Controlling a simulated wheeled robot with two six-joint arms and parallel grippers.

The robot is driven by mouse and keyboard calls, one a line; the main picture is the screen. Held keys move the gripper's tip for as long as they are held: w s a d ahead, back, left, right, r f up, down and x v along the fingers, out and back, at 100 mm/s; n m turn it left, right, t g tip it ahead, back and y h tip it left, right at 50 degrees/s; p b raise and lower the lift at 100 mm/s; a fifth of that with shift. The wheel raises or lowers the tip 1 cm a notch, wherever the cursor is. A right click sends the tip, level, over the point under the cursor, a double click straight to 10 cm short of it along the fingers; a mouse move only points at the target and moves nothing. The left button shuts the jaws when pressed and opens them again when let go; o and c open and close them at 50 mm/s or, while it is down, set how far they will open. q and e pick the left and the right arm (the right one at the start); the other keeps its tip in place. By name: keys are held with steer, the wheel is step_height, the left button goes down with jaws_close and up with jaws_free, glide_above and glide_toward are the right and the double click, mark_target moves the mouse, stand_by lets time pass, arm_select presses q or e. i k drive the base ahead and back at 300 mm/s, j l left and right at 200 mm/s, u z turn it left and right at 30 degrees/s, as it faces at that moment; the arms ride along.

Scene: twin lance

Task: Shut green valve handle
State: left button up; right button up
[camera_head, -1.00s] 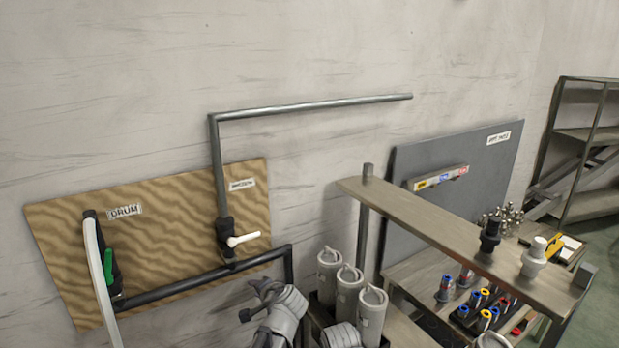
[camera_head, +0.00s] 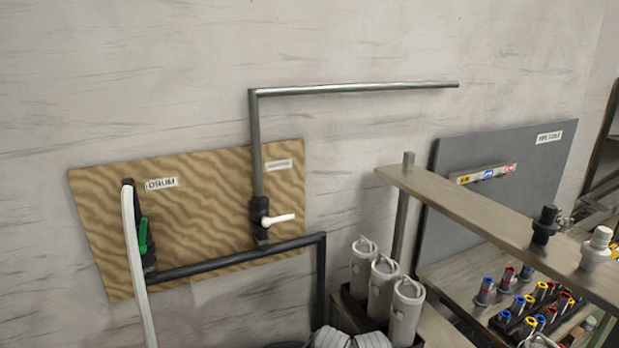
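The green valve handle (camera_head: 143,236) is on the left of the wooden board (camera_head: 205,220), under the DRUM label (camera_head: 162,184). It stands upright, roughly in line with the vertical pipe run, beside a white hose (camera_head: 134,265). A second valve with a white handle (camera_head: 280,218) sits to the right on the same piping, its handle pointing sideways. Neither gripper can be clearly made out. A grey ribbed shape at the bottom edge cannot be identified for sure.
A black pipe (camera_head: 215,262) joins the two valves and bends down at the right. Several grey canisters (camera_head: 383,285) stand beside a wooden shelf (camera_head: 480,225) with fittings. A grey panel (camera_head: 520,185) is behind it. The space before the board looks clear.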

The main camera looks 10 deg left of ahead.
mark_target(142, 246)
steer(key=u, duration=1.4)
